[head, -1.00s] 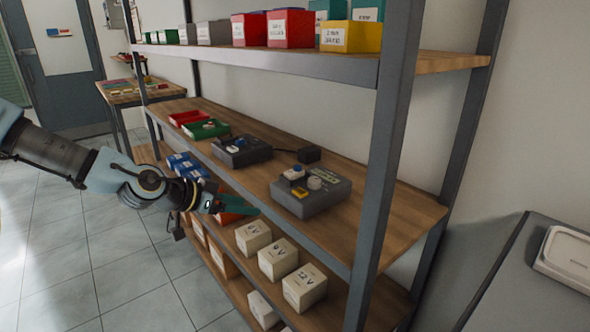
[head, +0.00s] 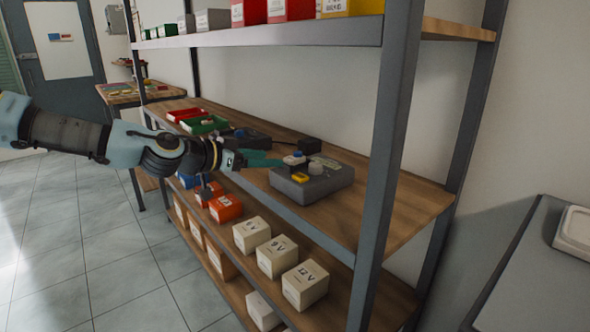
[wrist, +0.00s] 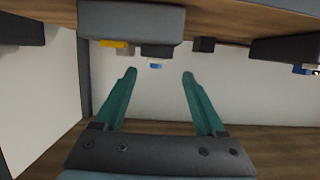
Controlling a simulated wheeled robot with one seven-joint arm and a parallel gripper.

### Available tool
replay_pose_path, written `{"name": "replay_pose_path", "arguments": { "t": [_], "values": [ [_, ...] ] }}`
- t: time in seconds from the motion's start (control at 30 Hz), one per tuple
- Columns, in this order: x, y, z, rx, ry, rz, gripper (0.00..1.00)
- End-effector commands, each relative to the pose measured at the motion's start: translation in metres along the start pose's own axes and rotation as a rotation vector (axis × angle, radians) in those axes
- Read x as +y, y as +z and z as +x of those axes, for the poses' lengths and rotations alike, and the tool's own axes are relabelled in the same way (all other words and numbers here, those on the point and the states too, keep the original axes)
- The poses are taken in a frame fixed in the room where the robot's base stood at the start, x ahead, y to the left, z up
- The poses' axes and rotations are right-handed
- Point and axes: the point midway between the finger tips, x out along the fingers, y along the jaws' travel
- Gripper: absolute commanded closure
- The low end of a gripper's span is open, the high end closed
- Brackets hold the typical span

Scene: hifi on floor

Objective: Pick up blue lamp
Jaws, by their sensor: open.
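A small blue lamp (head: 298,154) with a pale body sits on the near grey box (head: 312,186) on the middle shelf. In the wrist view, which is upside down, the blue lamp (wrist: 155,66) hangs under the inverted grey box (wrist: 135,20), between my fingertips in the picture. My gripper (head: 278,159) has teal fingers and is at the left edge of that box, just left of the lamp. Whether a finger touches the lamp cannot be told.
A yellow piece (head: 300,177) and a round grey knob (head: 316,168) share the box top. A second grey box (head: 247,138) stands farther left, partly behind my gripper. An upper shelf (head: 300,38) is overhead, and a post (head: 385,170) stands at right.

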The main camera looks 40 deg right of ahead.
Motion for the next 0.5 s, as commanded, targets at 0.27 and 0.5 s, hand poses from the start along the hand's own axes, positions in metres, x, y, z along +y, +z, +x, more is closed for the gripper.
{"name": "replay_pose_path", "arguments": {
  "t": [0.27,0.5],
  "values": [
    [0.003,-0.004,0.02,0.0,0.003,0.001,0.27],
    [0.008,-0.007,0.052,0.0,0.004,-0.002,0.27]
  ]
}}
